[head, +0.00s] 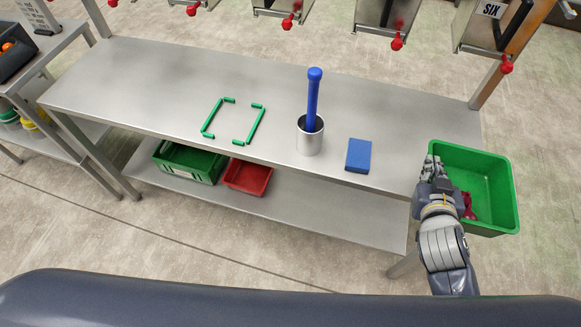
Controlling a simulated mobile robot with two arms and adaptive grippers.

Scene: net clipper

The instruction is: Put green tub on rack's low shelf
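A green tub (490,180) is off the right end of the steel rack, with small dark red pieces (467,203) inside. My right gripper (433,170) is at the tub's left wall and appears shut on its rim; the fingertips are partly hidden. The rack's low shelf (300,222) lies under the steel top (190,90). Another green tub (190,163) and a red tub (247,177) stand side by side on the low shelf, left of its middle. My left gripper is out of view.
On the top are a steel cup (310,141) with a blue-handled tool (314,95), a blue block (358,155) and green corner markers (208,120). The low shelf is bare right of the red tub. A rack leg (405,264) stands at the right front.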

